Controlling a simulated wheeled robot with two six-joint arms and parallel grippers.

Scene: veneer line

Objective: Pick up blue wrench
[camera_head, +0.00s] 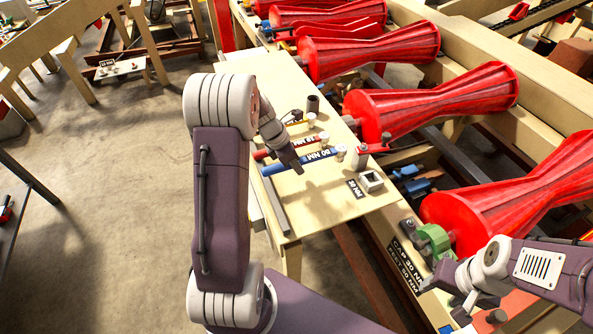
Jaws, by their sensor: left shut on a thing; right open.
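The blue wrench (273,169), marked 50 NM, lies across the pale wooden table (325,195), its light head towards the right. My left gripper (296,168) comes down onto the middle of its handle and is shut on it. The fingers hide part of the handle. I cannot tell whether the wrench is off the table top. My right gripper (470,305) is open at the lower right, far from the wrench, near a green part (434,238).
A red wrench (262,154) and a yellow one (300,124) lie just behind the blue one. A square metal socket block (371,181) and a dark cylinder (313,103) stand on the table. Large red rollers (430,100) line the right side. The table's front is fairly clear.

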